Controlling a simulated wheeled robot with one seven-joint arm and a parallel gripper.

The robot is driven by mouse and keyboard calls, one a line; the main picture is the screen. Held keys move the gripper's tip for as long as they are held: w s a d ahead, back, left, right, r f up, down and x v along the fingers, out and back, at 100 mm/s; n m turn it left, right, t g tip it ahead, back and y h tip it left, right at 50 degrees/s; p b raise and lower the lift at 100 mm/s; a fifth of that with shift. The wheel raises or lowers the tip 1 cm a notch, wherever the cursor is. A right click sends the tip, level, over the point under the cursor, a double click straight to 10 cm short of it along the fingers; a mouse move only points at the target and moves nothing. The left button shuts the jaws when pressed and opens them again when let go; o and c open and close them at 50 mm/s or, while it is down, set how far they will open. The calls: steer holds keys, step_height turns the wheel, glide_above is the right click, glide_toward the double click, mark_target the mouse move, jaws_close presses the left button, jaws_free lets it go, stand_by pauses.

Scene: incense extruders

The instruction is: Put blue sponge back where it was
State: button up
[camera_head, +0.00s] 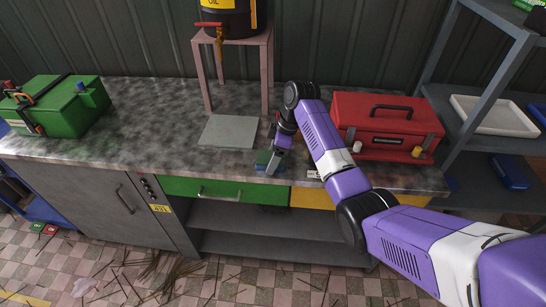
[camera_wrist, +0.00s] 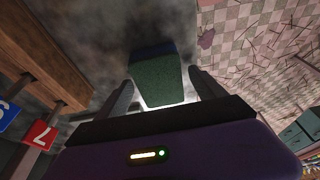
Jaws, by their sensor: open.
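The sponge (camera_head: 263,158) is a small block with a blue side and a dark green side. It is on the grey countertop (camera_head: 150,125) near its front edge, above the green drawer. My gripper (camera_head: 273,163) points down at the sponge, with its fingers around or beside it. In the wrist view the sponge (camera_wrist: 155,80) lies between the two spread fingers of my gripper (camera_wrist: 161,78), with its green face toward the camera. My gripper is open. I cannot tell whether either finger touches the sponge.
A red toolbox (camera_head: 385,125) stands right of my gripper, with a white and a yellow item before it. A light grey plate (camera_head: 229,131) lies to the left under a pink stand (camera_head: 200,75) with an oil container (camera_head: 230,18). A green box (camera_head: 62,105) stands far left.

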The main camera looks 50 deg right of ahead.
steer(key=v, duration=1.1)
steer(key=shift+r, duration=0.35)
steer(key=shift+s+d, duration=0.1)
steer(key=shift+d, duration=0.05)
